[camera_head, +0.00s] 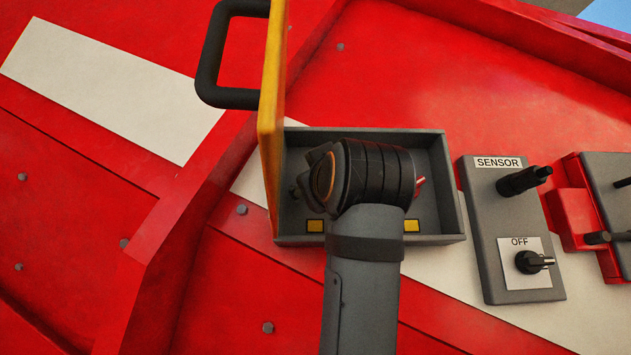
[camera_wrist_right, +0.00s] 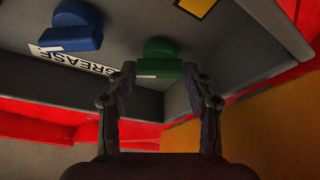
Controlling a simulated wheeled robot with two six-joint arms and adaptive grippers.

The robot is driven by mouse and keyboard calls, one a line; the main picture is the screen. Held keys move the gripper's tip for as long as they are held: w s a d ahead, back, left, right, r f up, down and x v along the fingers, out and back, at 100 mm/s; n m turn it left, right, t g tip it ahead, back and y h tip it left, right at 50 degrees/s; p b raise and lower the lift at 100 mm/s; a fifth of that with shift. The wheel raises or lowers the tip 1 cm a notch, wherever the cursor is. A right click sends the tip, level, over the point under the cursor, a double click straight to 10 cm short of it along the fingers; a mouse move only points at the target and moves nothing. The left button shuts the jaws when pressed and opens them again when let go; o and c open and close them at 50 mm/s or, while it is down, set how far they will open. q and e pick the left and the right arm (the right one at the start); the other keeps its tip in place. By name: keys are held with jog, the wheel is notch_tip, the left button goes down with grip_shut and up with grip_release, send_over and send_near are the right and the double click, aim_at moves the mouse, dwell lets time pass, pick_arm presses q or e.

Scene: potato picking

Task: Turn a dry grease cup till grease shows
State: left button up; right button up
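The grey grease box (camera_head: 435,150) is open in the head view, its yellow lid (camera_head: 271,110) swung up at the left. In the right wrist view, a green cup (camera_wrist_right: 160,55) and a blue cup (camera_wrist_right: 75,28) stand on the grey panel beside an upside-down GREASE label (camera_wrist_right: 78,60). Each shows a white mark. My right gripper's fingers (camera_wrist_right: 159,72) flank the green cup, tips close to its sides; contact cannot be told. No grease can be made out. In the head view my right arm hides most of the box inside; a red piece (camera_head: 420,183) shows beside it. My left gripper is out of view.
The lid's black handle (camera_head: 205,65) sticks out at the upper left. Right of the box are a grey SENSOR panel (camera_head: 480,220) with a black lever (camera_head: 522,180) and an OFF switch (camera_head: 533,262), then a red and grey unit (camera_head: 573,205). Red bodywork surrounds them.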

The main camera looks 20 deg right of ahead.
jog(key=c, duration=0.6)
jog(key=shift+n+b, duration=0.4)
jog(key=o, duration=1.1)
jog(key=shift+o, duration=0.2)
jog(key=shift+s, duration=0.1)
jog(key=v, duration=0.7)
jog(key=shift+s, duration=0.2)
